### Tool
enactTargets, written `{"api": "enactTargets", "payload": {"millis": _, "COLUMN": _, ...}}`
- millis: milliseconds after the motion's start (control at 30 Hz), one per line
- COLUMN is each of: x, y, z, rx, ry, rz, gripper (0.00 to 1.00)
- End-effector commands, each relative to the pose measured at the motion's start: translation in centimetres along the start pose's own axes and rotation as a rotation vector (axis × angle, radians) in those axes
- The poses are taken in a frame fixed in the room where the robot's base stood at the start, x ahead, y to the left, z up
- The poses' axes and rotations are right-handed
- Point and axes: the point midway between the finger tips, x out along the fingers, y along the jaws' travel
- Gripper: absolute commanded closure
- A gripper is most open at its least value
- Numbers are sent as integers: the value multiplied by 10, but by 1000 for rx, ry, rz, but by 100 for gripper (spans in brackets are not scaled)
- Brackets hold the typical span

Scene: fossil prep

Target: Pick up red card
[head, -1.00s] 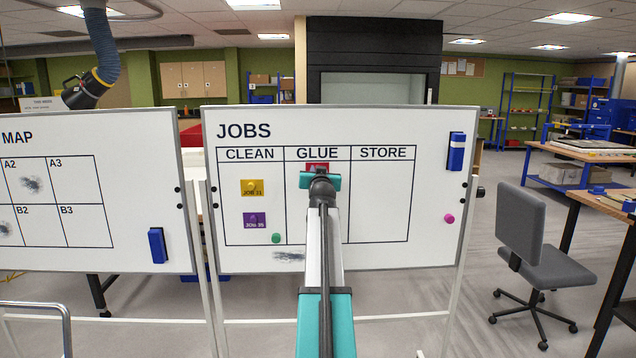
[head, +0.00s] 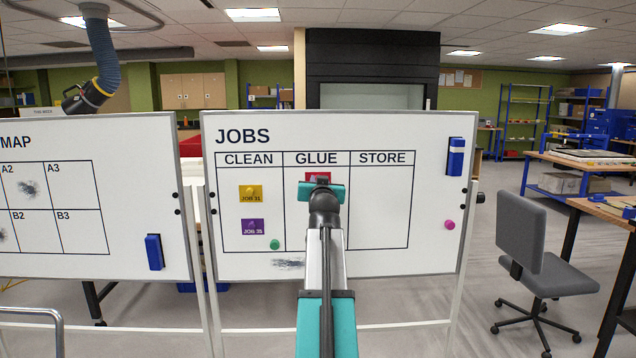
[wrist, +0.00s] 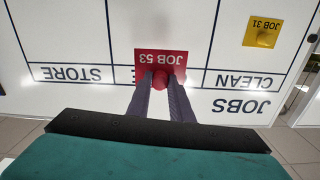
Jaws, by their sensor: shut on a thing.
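The red card (wrist: 160,58), marked JOB 53, shows upside down in the wrist view, with a red round knob or magnet (wrist: 160,79) on it. My gripper (wrist: 161,88) is shut on the red knob, one finger on each side of it. In the head view the top of the red card (head: 318,175) shows in the GLUE column of the JOBS whiteboard (head: 380,225). My wrist hides the rest of it. I cannot tell whether the card touches the board.
A yellow card (head: 250,194) and a purple card (head: 253,226) are in the CLEAN column, with a green magnet (head: 275,244) below. A blue eraser (head: 455,156) and a pink magnet (head: 449,225) are at the board's right. The STORE column is empty. A grey chair (head: 535,255) stands at the right.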

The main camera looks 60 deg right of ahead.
Motion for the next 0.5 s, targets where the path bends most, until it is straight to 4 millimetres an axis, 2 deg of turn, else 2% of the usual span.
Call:
{"api": "enactTargets", "payload": {"millis": 33, "x": -11, "y": 0, "z": 3, "rx": 0, "ry": 2, "rz": 0, "gripper": 100}}
{"api": "enactTargets", "payload": {"millis": 200, "x": -37, "y": 0, "z": 2, "rx": 0, "ry": 1, "rz": 0, "gripper": 100}}
{"api": "enactTargets", "payload": {"millis": 500, "x": -75, "y": 0, "z": 2, "rx": 0, "ry": 1, "rz": 0, "gripper": 100}}
